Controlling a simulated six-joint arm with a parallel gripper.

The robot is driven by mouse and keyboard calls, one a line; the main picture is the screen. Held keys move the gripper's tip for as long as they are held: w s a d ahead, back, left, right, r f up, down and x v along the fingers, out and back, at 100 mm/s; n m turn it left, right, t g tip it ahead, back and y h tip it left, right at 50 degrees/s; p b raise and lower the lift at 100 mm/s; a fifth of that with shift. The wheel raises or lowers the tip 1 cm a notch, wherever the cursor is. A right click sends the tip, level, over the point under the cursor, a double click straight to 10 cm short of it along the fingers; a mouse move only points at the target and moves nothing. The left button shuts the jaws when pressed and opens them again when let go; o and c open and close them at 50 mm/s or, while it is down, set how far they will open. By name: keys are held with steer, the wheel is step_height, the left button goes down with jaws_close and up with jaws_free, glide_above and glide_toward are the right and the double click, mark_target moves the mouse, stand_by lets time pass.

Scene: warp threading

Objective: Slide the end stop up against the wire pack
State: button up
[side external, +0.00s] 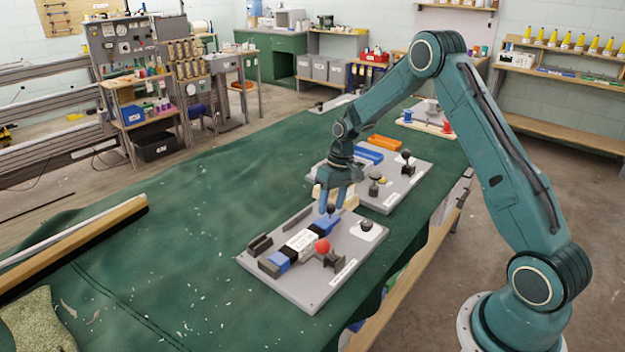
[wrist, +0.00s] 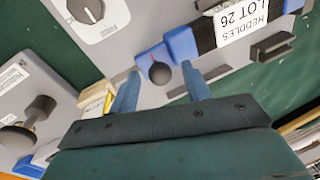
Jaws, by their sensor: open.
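The wire pack (side external: 299,241) is a black bundle with a white label, lying on a grey board. In the wrist view its label (wrist: 240,22) reads "HEDDLES LOT 26", and a blue block (wrist: 183,45) sits at its near end. The end stop (wrist: 146,60) is a blue piece with a round dark knob, beside that blue block; I cannot tell whether they touch. My gripper (wrist: 160,90) is open, its two blue fingers on either side of the knob, not closed on it. In the side view my gripper (side external: 328,203) is low over the pack's far end, partly hiding the end stop.
The grey board (side external: 312,298) also carries a red ball knob (side external: 322,246), a dial (side external: 366,225) and dark rails (side external: 260,245). A second board (side external: 400,190) with dark knobs stands just behind.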

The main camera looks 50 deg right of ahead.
mark_target(338, 215)
step_height(338, 215, up, 13)
steer(key=d, duration=0.2)
steer(key=shift+s+d, duration=0.25)
steer(key=shift+a+r, duration=0.1)
steer(key=shift+r, duration=0.05)
stand_by(0.3)
steer(key=s+a+r+n+t+h, duration=0.1)
steer(key=s+a+r+t+h, duration=0.1)
steer(key=s+a+r, duration=1.05)
steer(key=s+a+n+t, duration=0.1)
steer(key=s+a+t, duration=0.2)
steer(key=s, duration=1.4)
steer(key=shift+a+f, duration=0.2)
steer(key=shift+a, duration=0.4)
